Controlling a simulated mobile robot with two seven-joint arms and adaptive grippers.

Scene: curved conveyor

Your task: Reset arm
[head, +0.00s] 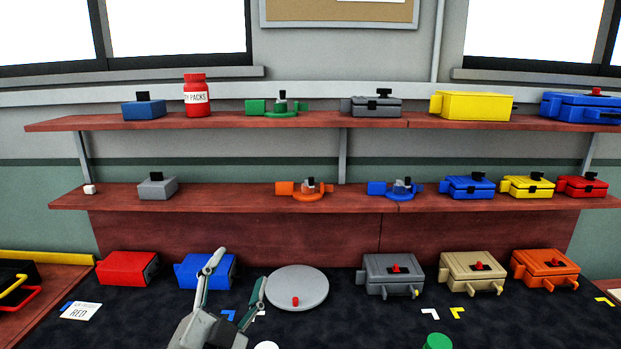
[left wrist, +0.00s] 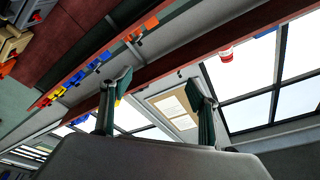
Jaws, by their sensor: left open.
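My left gripper (head: 238,280) shows at the bottom of the head view, over the dark table mat, with its two fingers spread wide and nothing between them. In the left wrist view the same gripper (left wrist: 160,90) is open and empty, its fingers pointing toward the tilted shelves, windows and notice board. Behind it in the head view stand a blue box (head: 205,270) and a grey round disc (head: 297,287) with a red knob. I cannot tell from the picture whether the fingers touch the blue box. My right gripper is not in view.
An upper shelf (head: 330,123) and a lower shelf (head: 240,199) hold several coloured boxes and parts. On the table are a red box (head: 127,268), a grey case (head: 391,274), a tan case (head: 472,273) and an orange case (head: 545,269). A green round object (head: 437,342) is at the front.

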